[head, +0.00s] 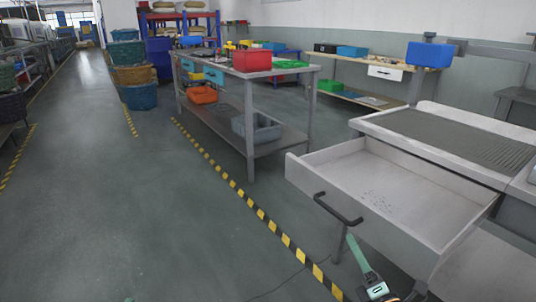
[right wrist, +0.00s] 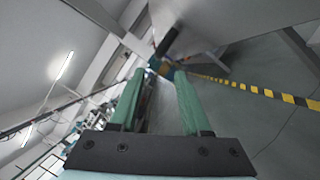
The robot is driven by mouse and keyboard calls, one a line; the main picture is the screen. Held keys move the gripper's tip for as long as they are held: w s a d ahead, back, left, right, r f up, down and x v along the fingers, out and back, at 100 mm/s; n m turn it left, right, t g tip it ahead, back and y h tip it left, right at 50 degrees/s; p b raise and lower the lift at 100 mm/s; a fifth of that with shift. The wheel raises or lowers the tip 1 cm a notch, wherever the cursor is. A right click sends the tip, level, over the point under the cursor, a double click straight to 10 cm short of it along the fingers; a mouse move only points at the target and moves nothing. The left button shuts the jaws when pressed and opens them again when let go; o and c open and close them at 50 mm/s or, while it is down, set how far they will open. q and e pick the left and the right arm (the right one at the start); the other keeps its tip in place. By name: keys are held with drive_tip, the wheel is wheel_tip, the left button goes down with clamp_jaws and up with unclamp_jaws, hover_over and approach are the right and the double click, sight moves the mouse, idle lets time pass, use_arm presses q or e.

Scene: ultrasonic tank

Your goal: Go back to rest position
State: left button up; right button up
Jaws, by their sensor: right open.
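My right gripper (head: 354,243) is low at the bottom right of the head view, in front of and below the open drawer. In the right wrist view its two green fingers (right wrist: 160,76) stand apart, with nothing between them. The pale drawer (head: 400,190) is pulled out of its bench, and its dark handle (head: 338,209) is on its front. The gripper appears apart from the handle. My left gripper cannot be made out in either view.
A workbench (head: 250,148) with a red bin (head: 252,61) on top and a grey crate (head: 258,130) on its shelf stands beyond the drawer. Yellow-black floor tape (head: 237,190) runs past it. Stacked baskets (head: 139,96) stand farther back.

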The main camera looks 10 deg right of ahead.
drive_tip(key=s+a+r+m+g+y, duration=0.1)
drive_tip(key=s+a+r+m+y, duration=0.15)
drive_tip(key=s+a+m, duration=0.65)
drive_tip(key=s+a+r+m+y, duration=0.2)
drive_tip(key=s+a+r+m, duration=0.2)
drive_tip(key=s+a+m, duration=0.45)
use_arm(q)
drive_tip(key=s+a+f+n+g+y+p, duration=0.2)
drive_tip(key=s+f+n+g+y+p, duration=0.2)
drive_tip(key=p, duration=1.9)
drive_tip(key=s+f+g, duration=0.3)
drive_tip(key=s+g, duration=0.2)
drive_tip(key=g, duration=0.1)
drive_tip(key=shift+a+f, duration=0.3)
drive_tip(key=shift+f, duration=0.1)
use_arm(e)
drive_tip(key=s+d+f+m+g+h, duration=0.4)
drive_tip(key=s+d+f+m+g, duration=0.1)
drive_tip(key=g, duration=0.5)
wheel_tip(320, 180, down, 3)
drive_tip(key=shift+s+d, duration=0.5)
drive_tip(key=shift+s, duration=0.5)
drive_tip(key=shift+m, duration=0.25)
